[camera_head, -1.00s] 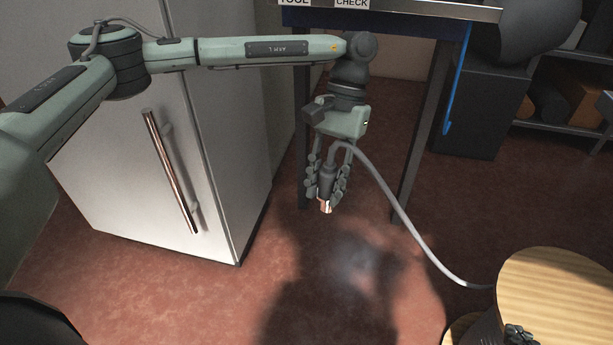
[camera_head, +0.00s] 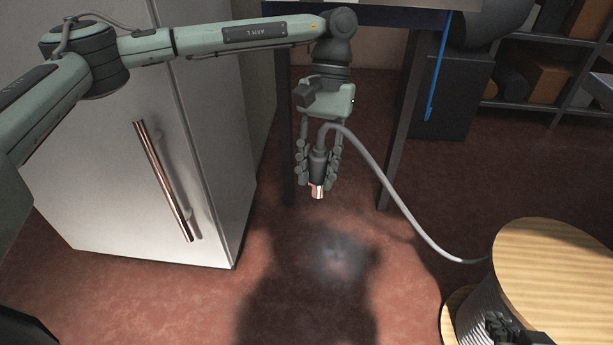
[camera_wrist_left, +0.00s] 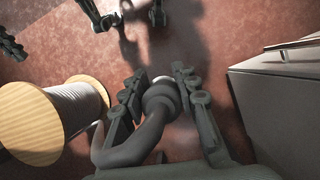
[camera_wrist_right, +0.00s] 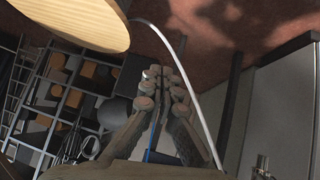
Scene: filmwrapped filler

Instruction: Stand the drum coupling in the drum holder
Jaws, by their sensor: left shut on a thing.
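The drum coupling (camera_head: 318,170) is a dark cylinder with a copper-coloured end. A grey cable leaves its top. My left gripper (camera_head: 318,184) is shut around it and holds it in the air, copper end down. The left wrist view shows the coupling (camera_wrist_left: 160,95) between the fingers, with the cable bending towards the camera. My right gripper (camera_head: 510,328) is partly in view in front of the cable drum. In the right wrist view its fingers (camera_wrist_right: 160,72) come together at the tips with nothing seen between them. I cannot make out a drum holder.
The cable drum (camera_head: 555,245), with pale wooden flanges, stands at lower right; the grey cable (camera_head: 410,222) runs to it. A white fridge (camera_head: 120,190) stands left. A table (camera_head: 395,130) is behind my left gripper, shelves (camera_head: 540,108) at back right. The floor (camera_head: 310,250) between is clear.

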